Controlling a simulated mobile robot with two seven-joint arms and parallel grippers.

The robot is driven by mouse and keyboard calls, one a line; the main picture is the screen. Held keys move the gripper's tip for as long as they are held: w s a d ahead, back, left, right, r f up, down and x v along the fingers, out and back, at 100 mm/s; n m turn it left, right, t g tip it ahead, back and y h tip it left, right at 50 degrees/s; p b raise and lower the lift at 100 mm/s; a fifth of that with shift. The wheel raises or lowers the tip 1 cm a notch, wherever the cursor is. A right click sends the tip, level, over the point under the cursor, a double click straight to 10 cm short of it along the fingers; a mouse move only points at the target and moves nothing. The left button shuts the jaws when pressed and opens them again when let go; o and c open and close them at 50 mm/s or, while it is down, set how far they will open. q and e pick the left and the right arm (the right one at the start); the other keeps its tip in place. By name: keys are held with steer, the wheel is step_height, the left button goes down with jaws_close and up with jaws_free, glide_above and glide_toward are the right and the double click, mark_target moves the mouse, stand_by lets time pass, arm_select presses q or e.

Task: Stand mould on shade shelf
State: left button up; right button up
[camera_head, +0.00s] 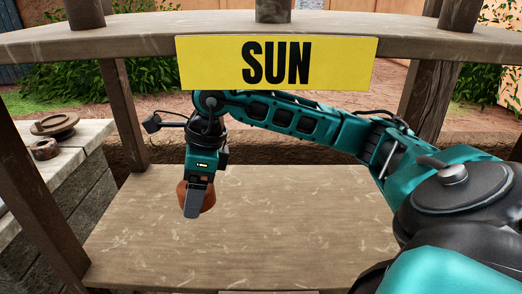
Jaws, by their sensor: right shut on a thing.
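My right gripper (195,203) comes in from the right and points down over the left part of a wooden shelf (270,235). It is shut on a reddish-brown round thing (209,197), likely the mould, which is partly hidden behind the fingers. I cannot tell whether its underside touches the shelf. A yellow sign reading SUN (277,63) hangs on the upper plank (420,43), above this shelf. No shade label shows. My left gripper is not in view.
Wooden posts (124,110) stand at the shelf's sides. At left, a stone-topped block wall (75,150) bears a brown round lid-like thing (55,123) and a small brown ring (44,149). The shelf's middle and right are bare.

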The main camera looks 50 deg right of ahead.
mark_target(198, 234)
steer(key=shift+w+d, duration=0.2)
steer(key=shift+w, duration=0.05)
steer(key=shift+w+f, duration=0.1)
steer(key=shift+f, duration=0.15)
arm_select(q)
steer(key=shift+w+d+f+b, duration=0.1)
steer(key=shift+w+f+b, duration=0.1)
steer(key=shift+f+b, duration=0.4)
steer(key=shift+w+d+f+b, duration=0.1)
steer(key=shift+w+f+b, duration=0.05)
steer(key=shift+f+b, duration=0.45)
arm_select(e)
step_height(198, 234, down, 9)
steer(key=shift+f, duration=0.2)
steer(key=shift+f, duration=0.1)
steer(key=shift+f, duration=0.15)
steer(key=o, duration=1.3)
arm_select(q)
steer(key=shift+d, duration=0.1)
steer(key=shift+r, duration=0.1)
